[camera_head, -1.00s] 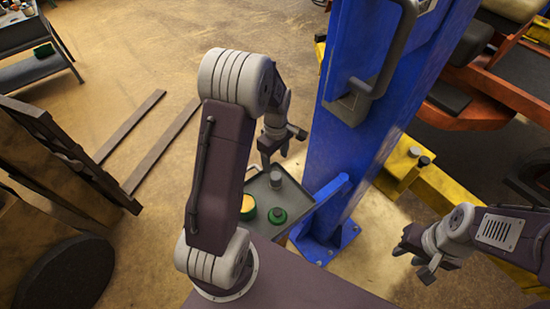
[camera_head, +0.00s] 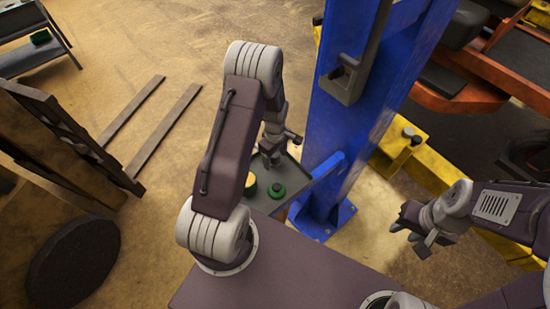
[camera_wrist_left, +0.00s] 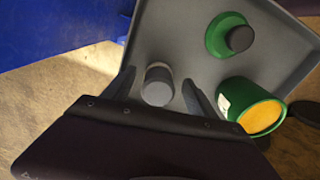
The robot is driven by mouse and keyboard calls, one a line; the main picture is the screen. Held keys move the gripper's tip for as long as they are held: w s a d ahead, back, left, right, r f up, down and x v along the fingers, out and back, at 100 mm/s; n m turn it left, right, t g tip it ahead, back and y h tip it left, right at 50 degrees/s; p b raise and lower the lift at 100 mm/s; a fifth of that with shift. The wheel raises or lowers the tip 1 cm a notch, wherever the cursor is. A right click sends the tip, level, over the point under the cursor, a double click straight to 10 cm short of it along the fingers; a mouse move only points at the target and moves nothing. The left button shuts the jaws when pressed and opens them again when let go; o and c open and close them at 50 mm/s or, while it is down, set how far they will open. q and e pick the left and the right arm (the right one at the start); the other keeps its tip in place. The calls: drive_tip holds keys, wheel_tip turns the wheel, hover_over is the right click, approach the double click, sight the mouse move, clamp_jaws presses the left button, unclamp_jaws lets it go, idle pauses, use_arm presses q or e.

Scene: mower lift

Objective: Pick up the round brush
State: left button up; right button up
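A grey tray (camera_head: 299,183) by the blue post holds small items. One is a round green piece with a dark knob (camera_head: 277,190), also in the left wrist view (camera_wrist_left: 228,36). Another is a green cylinder with a yellow end (camera_head: 250,183), tilted in the left wrist view (camera_wrist_left: 250,106). A grey-capped pale cylinder (camera_wrist_left: 158,84) is there too. I cannot tell for certain which is the round brush. My left gripper (camera_head: 271,155) is over the tray, its fingers (camera_wrist_left: 159,85) apart with the grey-capped cylinder between them in view. My right gripper (camera_head: 414,226) hangs away from the tray, at right.
The blue lift post (camera_head: 345,120) stands close beside the tray, with a grey handle box (camera_head: 345,82) on it. A yellow beam (camera_head: 405,160) and an orange mower (camera_head: 505,80) are at right. A wooden pallet (camera_head: 70,140) stands at left. The floor behind the tray is open.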

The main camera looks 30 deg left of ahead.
use_arm(q)
drive_tip(key=shift+w+a+f, duration=0.1)
drive_tip(key=shift+w+a, duration=0.05)
drive_tip(key=shift+w, duration=0.05)
drive_tip(key=c, duration=1)
clamp_jaws()
drive_tip(key=shift+s, duration=0.1)
